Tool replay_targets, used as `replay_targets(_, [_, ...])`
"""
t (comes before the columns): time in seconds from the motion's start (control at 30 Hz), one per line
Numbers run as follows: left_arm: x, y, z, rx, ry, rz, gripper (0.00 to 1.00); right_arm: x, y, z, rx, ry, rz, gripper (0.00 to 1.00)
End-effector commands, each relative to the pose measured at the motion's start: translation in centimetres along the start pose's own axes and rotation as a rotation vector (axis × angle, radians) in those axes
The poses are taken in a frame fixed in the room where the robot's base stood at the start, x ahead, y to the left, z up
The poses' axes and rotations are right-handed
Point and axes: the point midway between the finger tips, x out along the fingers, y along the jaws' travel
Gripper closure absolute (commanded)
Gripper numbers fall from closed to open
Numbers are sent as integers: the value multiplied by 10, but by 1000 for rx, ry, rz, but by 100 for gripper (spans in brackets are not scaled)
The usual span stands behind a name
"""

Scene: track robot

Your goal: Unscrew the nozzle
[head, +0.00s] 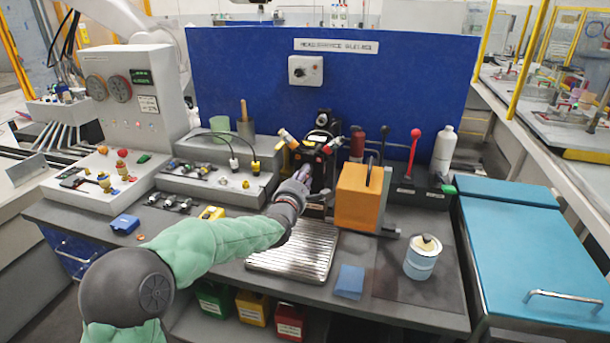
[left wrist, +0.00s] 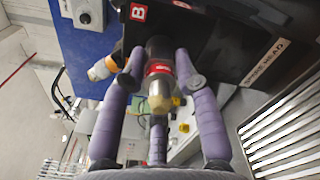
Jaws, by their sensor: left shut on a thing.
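The nozzle (left wrist: 160,88) is a short cylinder with a red band and a brass-coloured tip, facing the camera in the left wrist view. It sits at the front of a black machine head (head: 321,143) on the bench. My left gripper (head: 304,174) reaches this head from the front. Its purple fingers (left wrist: 158,68) are closed around the nozzle, on both sides and below. In the head view the hand and fingers hide the nozzle. My right gripper is not in view.
A ribbed metal tray (head: 295,254) lies below my left arm. An orange block (head: 358,198) stands close to the right of the hand. A blue panel (head: 240,75) stands behind.

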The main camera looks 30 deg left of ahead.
Motion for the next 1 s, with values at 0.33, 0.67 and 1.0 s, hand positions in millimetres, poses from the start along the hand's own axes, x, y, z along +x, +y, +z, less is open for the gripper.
replay_targets(0.33, [0,-1,0,-384,1,-2,100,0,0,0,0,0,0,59])
replay_targets(0.67, [-1,-1,0,-746,1,-2,100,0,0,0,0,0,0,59])
replay_targets(1.0, [-1,-1,0,-857,1,-1,100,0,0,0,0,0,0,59])
